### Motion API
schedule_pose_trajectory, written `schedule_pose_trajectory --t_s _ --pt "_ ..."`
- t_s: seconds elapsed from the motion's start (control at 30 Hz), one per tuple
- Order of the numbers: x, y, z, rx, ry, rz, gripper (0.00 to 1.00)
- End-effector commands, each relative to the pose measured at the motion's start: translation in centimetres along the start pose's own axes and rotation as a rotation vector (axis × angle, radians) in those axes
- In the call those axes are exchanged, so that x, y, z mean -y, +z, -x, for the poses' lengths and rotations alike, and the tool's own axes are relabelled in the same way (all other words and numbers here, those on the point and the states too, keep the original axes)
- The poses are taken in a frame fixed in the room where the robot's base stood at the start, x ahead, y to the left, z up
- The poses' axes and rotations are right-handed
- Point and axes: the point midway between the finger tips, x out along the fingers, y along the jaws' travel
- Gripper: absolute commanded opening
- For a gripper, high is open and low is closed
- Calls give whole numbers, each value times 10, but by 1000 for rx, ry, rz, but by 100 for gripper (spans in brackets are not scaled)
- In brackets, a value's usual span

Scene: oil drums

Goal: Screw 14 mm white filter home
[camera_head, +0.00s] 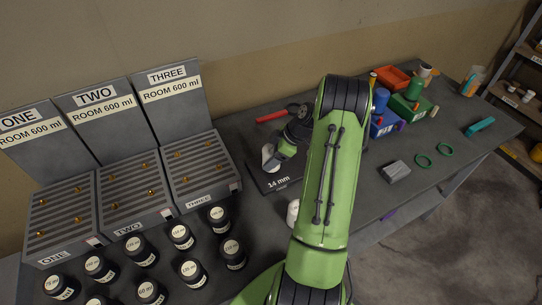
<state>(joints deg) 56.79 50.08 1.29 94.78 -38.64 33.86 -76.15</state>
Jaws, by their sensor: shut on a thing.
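A white filter (268,157) stands at the back of the dark plate labelled 14 mm (264,179). My gripper (274,155) is shut on it, coming in from the right. The filter's lower end and any thread under it are too small and covered to make out, so I cannot tell how far it is seated. My green arm hides the right part of the plate's surroundings.
Another white object (292,212) stands in front, partly behind my arm. A red-handled tool (272,116) lies behind the plate. Labelled racks (203,170) and several dark jars (181,236) fill the left.

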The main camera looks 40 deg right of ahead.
Motion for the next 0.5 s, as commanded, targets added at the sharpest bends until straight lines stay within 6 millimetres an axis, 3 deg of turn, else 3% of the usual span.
schedule_pose_trajectory --t_s 0.5 --pt "0 3 -6 -1 0 1 25"
